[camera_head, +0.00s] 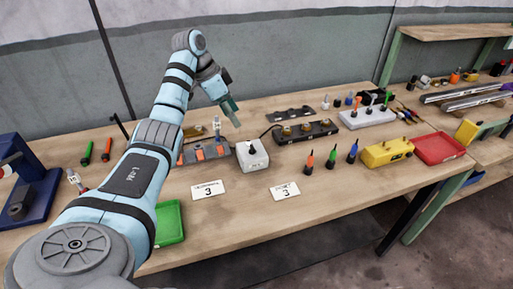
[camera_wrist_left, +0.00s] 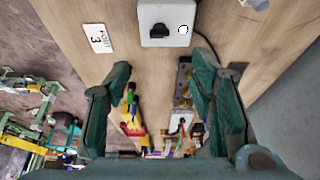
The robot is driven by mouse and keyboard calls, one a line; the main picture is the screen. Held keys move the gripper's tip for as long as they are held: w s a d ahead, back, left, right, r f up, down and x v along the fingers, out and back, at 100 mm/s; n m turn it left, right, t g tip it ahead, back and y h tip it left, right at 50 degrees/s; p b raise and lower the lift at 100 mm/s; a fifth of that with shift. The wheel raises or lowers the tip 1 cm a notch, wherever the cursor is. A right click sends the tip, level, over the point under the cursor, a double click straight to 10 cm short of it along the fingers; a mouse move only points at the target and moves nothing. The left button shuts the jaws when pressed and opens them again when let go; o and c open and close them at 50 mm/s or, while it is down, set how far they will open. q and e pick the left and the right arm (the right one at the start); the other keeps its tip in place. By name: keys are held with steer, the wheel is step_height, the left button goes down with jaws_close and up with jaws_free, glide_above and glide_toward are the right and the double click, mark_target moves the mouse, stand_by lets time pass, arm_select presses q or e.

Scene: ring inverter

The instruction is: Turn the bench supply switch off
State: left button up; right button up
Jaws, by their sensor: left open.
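The bench supply switch is a white box with a black knob (camera_head: 252,155) near the middle of the workbench. In the left wrist view the white box (camera_wrist_left: 176,14) is at the top edge and partly cut off, with its black knob (camera_wrist_left: 158,31) and a small white round spot beside it. My left gripper (camera_head: 231,108) hangs above and behind the box, apart from it. Its two dark green fingers (camera_wrist_left: 160,70) are spread with nothing held between them. My right gripper is not in view.
White cards marked 3 (camera_head: 208,190) lie in front of the box. A grey-orange terminal block (camera_head: 205,152) is left of it and a dark block with brass knobs (camera_head: 305,131) right. A green tray (camera_head: 169,223), orange, green and blue pointed pieces, a yellow block (camera_head: 387,152) and a red tray (camera_head: 439,148) stand nearby.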

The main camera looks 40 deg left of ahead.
mark_target(252, 146)
arm_select(q)
steer(key=b+x, duration=0.1)
steer(key=x, duration=1.3)
steer(key=shift+w+f, duration=0.1)
steer(key=shift+f, duration=0.15)
steer(key=shift+r, duration=0.1)
steer(key=c, duration=1.2)
